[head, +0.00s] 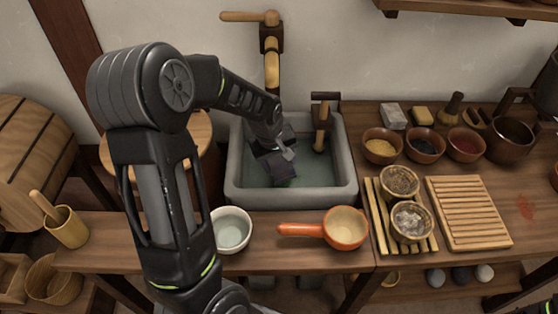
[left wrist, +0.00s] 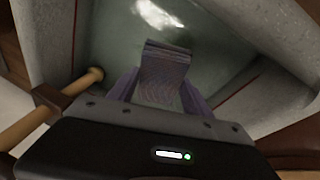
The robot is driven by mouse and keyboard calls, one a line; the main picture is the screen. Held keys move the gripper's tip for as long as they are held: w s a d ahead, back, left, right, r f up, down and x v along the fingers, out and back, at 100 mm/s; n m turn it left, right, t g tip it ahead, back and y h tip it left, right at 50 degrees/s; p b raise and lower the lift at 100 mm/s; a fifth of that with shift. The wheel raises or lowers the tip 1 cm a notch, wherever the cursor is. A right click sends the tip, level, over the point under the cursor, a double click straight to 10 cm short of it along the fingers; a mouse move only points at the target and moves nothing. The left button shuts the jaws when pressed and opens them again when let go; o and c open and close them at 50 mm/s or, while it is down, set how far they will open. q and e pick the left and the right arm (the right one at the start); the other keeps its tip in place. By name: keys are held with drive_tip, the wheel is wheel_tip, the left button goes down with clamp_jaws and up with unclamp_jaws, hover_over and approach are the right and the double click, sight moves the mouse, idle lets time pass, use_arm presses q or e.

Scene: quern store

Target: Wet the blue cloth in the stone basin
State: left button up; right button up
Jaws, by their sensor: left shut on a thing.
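The grey stone basin (head: 345,192) is set into the wooden bench and holds greenish water (head: 318,172); its wall also shows in the left wrist view (left wrist: 262,108). My left gripper (head: 279,153) reaches down into the basin and is shut on the folded cloth (head: 281,170), which looks dark purplish-blue. In the left wrist view the cloth (left wrist: 164,72) sticks out between the fingers over the water. I cannot tell whether its lower edge touches the water. My right gripper is not in view.
A wooden spout (head: 271,68) stands behind the basin, and a wooden handle (head: 321,125) rises at its back right. A pale bowl (head: 231,230) and an orange ladle (head: 344,228) stand in front. Bowls (head: 382,146) and a slatted board (head: 468,212) fill the right side.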

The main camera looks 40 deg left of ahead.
sight(279, 164)
use_arm(q)
drive_tip(key=shift+r, duration=0.1)
wheel_tip(279, 164, up, 12)
drive_tip(key=p, duration=0.9)
idle(0.5)
drive_tip(key=shift+r, duration=0.2)
idle(2.0)
wheel_tip(279, 164, up, 4)
drive_tip(key=p, duration=0.3)
drive_tip(key=shift+f, duration=0.1)
idle(0.7)
drive_tip(key=w+d+r+m+h, duration=0.1)
drive_tip(key=w+d+m, duration=0.1)
drive_tip(key=d+m, duration=0.3)
drive_tip(key=w+d+r+m+g+h, duration=0.1)
drive_tip(key=d+m, duration=0.5)
drive_tip(key=d, duration=0.6)
drive_tip(key=shift+w+d+h, duration=0.2)
drive_tip(key=shift+w+h, duration=0.2)
drive_tip(key=shift+w, duration=0.35)
